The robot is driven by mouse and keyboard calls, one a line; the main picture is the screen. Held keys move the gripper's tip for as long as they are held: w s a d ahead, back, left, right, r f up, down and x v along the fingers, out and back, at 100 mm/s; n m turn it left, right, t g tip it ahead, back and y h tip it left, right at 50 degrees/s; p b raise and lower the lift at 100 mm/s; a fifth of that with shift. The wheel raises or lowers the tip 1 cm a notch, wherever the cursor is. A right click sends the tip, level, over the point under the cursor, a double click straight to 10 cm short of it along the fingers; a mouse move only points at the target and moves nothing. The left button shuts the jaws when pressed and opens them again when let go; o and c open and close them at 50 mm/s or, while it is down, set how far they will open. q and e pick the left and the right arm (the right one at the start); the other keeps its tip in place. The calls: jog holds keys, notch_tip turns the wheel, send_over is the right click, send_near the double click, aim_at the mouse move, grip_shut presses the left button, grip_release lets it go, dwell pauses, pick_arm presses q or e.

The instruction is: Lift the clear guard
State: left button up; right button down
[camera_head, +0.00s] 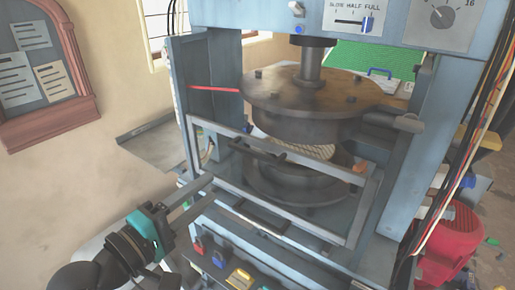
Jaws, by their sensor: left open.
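The clear guard (312,228) is a see-through panel in a grey metal frame across the front of the press. It hangs in front of the gap between the upper platen (310,95) and the lower platen (300,188). Dark bars cross it near its upper and lower edges. My left gripper (211,191) comes in from the lower left, its two fingers apart and empty. In the picture its fingertips are close to the guard's lower left corner; I cannot tell whether they touch. My right gripper is not in view.
A blue-grey press column (438,130) stands on the right, with hanging cables. Coloured buttons (240,277) sit below the guard. A red motor (450,245) is at the lower right. A red rod (215,89) sticks out left of the upper platen.

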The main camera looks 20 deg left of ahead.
aim_at(250, 155)
pick_arm(q)
jog(key=x, duration=1.5)
jog(key=shift+w+f+b, duration=0.1)
jog(key=shift+b, duration=0.25)
grip_shut()
dwell(1.0)
